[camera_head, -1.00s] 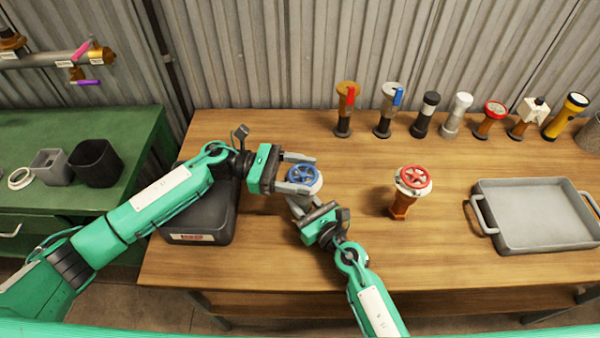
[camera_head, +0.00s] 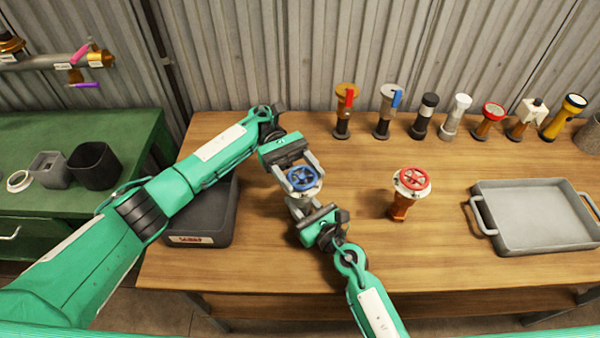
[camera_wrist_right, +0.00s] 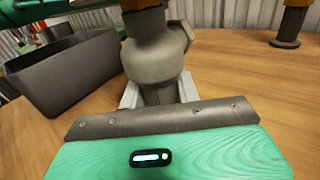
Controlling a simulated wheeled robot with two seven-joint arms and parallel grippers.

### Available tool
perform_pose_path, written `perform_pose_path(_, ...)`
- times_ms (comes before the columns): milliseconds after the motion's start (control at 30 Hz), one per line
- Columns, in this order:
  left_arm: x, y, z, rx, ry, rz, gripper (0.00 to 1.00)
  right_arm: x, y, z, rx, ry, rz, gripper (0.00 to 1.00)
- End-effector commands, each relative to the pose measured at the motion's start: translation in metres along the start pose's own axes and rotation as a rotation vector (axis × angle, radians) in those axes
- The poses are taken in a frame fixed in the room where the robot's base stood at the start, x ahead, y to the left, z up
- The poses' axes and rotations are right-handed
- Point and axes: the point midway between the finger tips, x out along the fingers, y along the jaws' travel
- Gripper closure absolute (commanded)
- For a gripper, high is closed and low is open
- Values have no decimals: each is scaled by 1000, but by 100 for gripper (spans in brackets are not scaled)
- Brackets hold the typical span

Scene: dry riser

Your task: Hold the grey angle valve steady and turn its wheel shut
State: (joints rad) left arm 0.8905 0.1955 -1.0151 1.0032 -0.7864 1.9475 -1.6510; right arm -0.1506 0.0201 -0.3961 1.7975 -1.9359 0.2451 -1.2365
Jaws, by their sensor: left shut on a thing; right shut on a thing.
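The grey angle valve (camera_head: 300,203) stands upright on the wooden bench, with a blue wheel (camera_head: 303,177) on top. My left gripper (camera_head: 302,178) reaches in from the back left and is shut on the blue wheel, one finger on each side. My right gripper (camera_head: 302,208) comes from the front right and is shut on the valve's body below the wheel. In the right wrist view the grey valve body (camera_wrist_right: 155,60) stands between the right fingers; the wheel is out of that view.
A second valve with a red wheel (camera_head: 413,179) and orange body stands to the right. A grey tray (camera_head: 535,245) lies at the far right. Several nozzles and torches line the back. A black bin (camera_head: 222,225) sits at the bench's left, under my left arm.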

Motion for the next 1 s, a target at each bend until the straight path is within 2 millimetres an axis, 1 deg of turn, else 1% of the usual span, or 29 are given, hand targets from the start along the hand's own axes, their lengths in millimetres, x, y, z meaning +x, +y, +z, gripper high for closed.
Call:
perform_pose_path(300, 1, 1, 0, -1, 1, -87, 61, 0, 1, 0, 1, 0, 3, 100)
perform_pose_path(800, 1, 0, -1, -2, -1, -98, 61, 0, 1, 0, 1, 0, 2, 100)
perform_pose_path(833, 1, 0, -1, -2, -1, -98, 33, 0, 1, 0, 1, 0, 2, 100)
perform_pose_path(900, 1, 0, -1, -2, -1, -97, 19, 0, 1, 0, 1, 0, 2, 100)
perform_pose_path(933, 1, 0, -1, -2, -1, -97, 17, 0, 1, 0, 1, 0, 2, 100)
perform_pose_path(1000, 0, 0, 0, -2, -1, -97, 17, 0, 1, 0, 1, 0, 2, 100)
